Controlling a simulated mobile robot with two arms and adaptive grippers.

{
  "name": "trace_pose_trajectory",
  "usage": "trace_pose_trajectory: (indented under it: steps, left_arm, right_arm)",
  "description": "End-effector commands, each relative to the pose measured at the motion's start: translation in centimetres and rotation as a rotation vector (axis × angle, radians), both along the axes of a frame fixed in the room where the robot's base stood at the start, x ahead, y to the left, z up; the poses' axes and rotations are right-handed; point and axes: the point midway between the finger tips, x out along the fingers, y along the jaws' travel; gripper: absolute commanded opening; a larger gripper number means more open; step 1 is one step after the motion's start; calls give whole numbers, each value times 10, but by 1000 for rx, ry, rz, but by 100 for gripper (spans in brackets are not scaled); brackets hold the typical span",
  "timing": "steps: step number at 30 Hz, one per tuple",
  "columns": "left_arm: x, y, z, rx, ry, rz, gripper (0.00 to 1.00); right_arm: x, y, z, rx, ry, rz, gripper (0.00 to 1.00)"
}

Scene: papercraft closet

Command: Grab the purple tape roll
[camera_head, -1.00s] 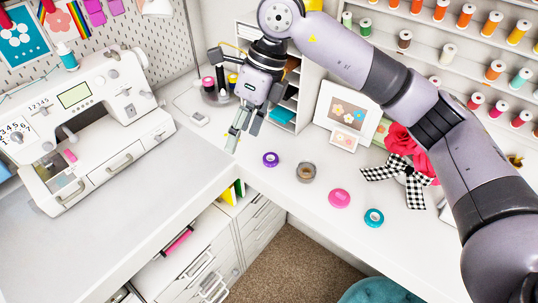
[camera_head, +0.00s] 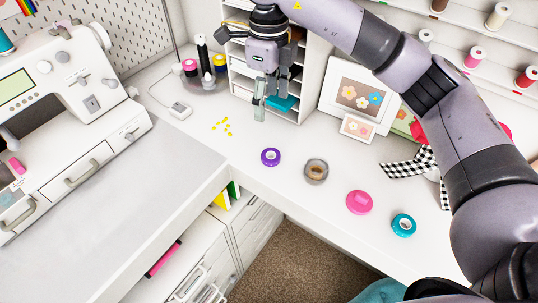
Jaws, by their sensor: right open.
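The purple tape roll (camera_head: 271,157) lies flat on the white desk, a small ring with a pale centre. My right gripper (camera_head: 267,108) hangs above and behind it, fingers pointing down, open and empty. There is a gap between the fingertips and the roll. My right arm comes in from the right edge and passes over the back of the desk. My left gripper is not in view.
A grey-brown tape roll (camera_head: 316,171), a pink roll (camera_head: 359,202) and a teal roll (camera_head: 403,225) lie in a row to the right. A paper organizer (camera_head: 310,75) and framed flower pictures (camera_head: 360,100) stand behind. Small yellow bits (camera_head: 222,126) lie to the left.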

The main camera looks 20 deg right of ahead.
Motion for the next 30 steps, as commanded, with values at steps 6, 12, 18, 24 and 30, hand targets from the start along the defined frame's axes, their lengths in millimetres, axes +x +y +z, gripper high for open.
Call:
trace_pose_trajectory:
  steps: [6,12,18,24,30]
  left_arm:
    - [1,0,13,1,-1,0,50]
    - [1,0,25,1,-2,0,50]
    - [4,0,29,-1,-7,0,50]
    - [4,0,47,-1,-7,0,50]
    - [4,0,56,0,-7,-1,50]
  right_arm:
    - [-2,0,-44,0,6,0,62]
    - [-3,0,-83,1,4,1,62]
    - [-2,0,-102,1,1,1,62]
    - [-9,-1,-122,1,7,1,62]
    - [-10,-1,-150,1,3,1,62]
